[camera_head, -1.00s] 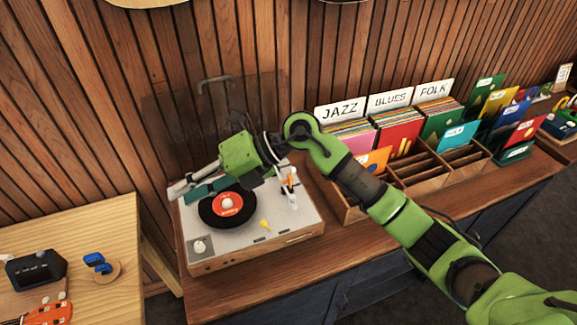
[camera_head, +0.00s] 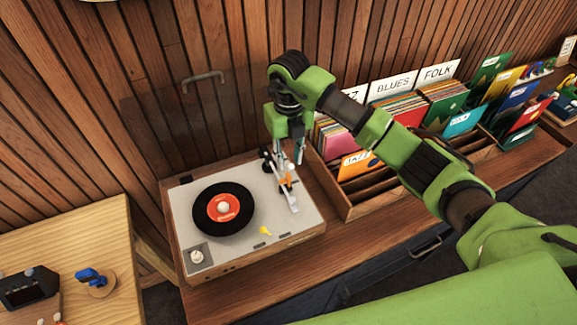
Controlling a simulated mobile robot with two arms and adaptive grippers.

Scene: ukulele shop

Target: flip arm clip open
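The record player (camera_head: 230,250) stands on the wooden counter with a black record with a red label (camera_head: 223,208) on its platter. The pale tonearm (camera_head: 291,200) lies along the right side of the deck, beside the record. A small orange arm clip (camera_head: 287,182) sits at the tonearm; whether it is open or closed is too small to tell. My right gripper (camera_head: 286,163) points down over the tonearm's rear part, just behind the clip. Its fingers look apart, with nothing clearly held between them. They partly hide the tonearm base. My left gripper is not in view.
A grey handle (camera_head: 205,78) shows behind the player, in front of the slatted wall. A wooden record crate (camera_head: 350,208) stands close on the right. A small yellow piece (camera_head: 265,231) lies on the deck's front. A wooden table (camera_head: 75,240) is at left.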

